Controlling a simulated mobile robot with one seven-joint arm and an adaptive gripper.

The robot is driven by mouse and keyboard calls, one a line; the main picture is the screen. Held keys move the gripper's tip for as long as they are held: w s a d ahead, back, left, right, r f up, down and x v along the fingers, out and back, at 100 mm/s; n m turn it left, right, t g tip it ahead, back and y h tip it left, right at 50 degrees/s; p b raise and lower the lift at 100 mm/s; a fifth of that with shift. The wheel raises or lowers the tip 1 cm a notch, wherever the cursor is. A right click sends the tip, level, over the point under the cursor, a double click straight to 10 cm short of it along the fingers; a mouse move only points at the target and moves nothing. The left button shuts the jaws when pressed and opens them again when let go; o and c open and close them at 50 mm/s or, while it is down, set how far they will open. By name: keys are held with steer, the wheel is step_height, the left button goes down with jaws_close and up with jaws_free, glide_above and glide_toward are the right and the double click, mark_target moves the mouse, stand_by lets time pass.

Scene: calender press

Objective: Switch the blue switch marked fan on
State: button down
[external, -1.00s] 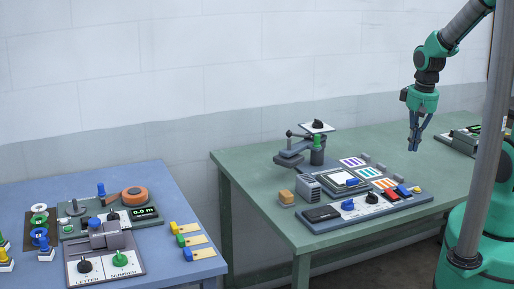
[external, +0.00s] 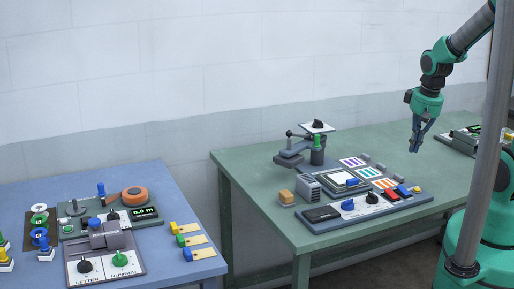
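A long control panel (external: 322,225) lies along the front edge of the green table. It carries a blue control (external: 348,205) at its left part, a dark knob (external: 372,198), a red block and a yellow control (external: 416,189) at its right end. The labels are too small to read, so I cannot tell which control is marked fan. My gripper (external: 414,148) hangs above the right part of the green table, pointing down, well clear of the panel. Its fingers look close together, but whether they are open or shut is unclear. Nothing shows held in it.
A small grey vented box (external: 308,188), an orange block (external: 286,197) and a lever device with a green knob (external: 317,143) stand on the green table (external: 240,165). A blue table (external: 150,175) with other devices stands at left. A grey pole crosses the right foreground.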

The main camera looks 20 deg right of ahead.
mark_target(405, 189)
steer(key=b+x, duration=0.3)
steer(key=x, duration=1)
steer(key=shift+f+b, duration=0.25)
steer(key=shift+b, duration=0.1)
steer(key=shift+w+f+g+p, duration=0.25)
steer(key=shift+g+p, duration=0.15)
steer(key=shift+p, duration=0.2)
steer(key=shift+w+f+g+p, duration=0.15)
steer(key=shift+g+p, duration=0.25)
steer(key=shift+p, duration=0.1)
steer(key=shift+f, duration=0.15)
steer(key=shift+s+p, duration=0.5)
steer(key=shift+s, duration=0.4)
